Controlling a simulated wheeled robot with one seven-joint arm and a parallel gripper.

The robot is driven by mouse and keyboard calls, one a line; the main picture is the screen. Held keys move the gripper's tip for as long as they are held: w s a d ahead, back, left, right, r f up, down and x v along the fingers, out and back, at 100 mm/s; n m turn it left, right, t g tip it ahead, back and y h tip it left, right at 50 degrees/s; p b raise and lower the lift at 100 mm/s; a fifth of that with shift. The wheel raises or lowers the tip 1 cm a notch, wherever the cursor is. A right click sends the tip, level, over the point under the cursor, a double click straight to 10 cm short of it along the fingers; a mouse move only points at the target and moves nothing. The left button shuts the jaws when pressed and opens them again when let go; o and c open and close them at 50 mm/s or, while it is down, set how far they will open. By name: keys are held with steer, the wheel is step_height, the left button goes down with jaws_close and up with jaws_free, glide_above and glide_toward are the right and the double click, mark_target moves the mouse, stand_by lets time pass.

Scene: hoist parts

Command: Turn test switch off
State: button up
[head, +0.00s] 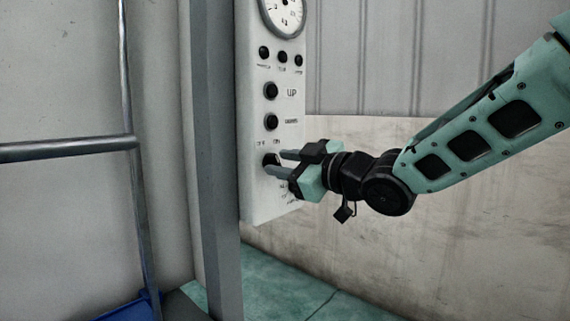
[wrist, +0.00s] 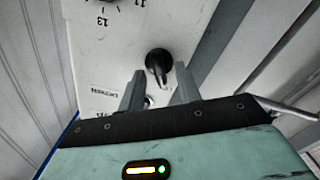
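The test switch is a black rotary knob (head: 270,159) low on the white control panel (head: 258,206), below the DOWN button, with small labels above it. In the wrist view the knob (wrist: 158,60) shows a narrow grip bar between the fingertips, and the panel appears upside down. My gripper (head: 275,162) reaches the panel from the right, with its fingertips at the knob. In the wrist view my gripper (wrist: 160,72) is open, with one finger on each side of the knob. I cannot tell whether either finger touches it. The gripper hides part of the lower panel in the head view.
Above are the DOWN button (head: 271,122), the UP button (head: 270,91), a row of three small round parts (head: 282,57) and a gauge (head: 284,14). A grey post (head: 212,200) stands left of the panel. A metal railing (head: 70,148) is further left.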

steer(key=shift+d, duration=0.1)
steer(key=v, duration=1.7)
steer(key=shift+p, duration=0.45)
steer(key=shift+s+f, duration=0.15)
step_height(320, 180, down, 13)
steer(key=s+d+m+g+h, duration=0.1)
steer(key=s+m+g+h, duration=0.15)
steer(key=m+h, duration=0.45)
steer(key=s+d+f+m+g+h, duration=0.1)
steer(key=s+d+f+g+h, duration=0.25)
steer(key=s, duration=0.65)
steer(key=s+f+m+g+h, duration=0.1)
steer(key=s+f+g+h, duration=0.2)
steer(key=s+f+g, duration=0.45)
step_height(320, 180, up, 20)
steer(key=s+t+p, duration=0.2)
steer(key=p, duration=1.7)
steer(key=shift+s+t, duration=0.15)
steer(key=shift+t, duration=0.1)
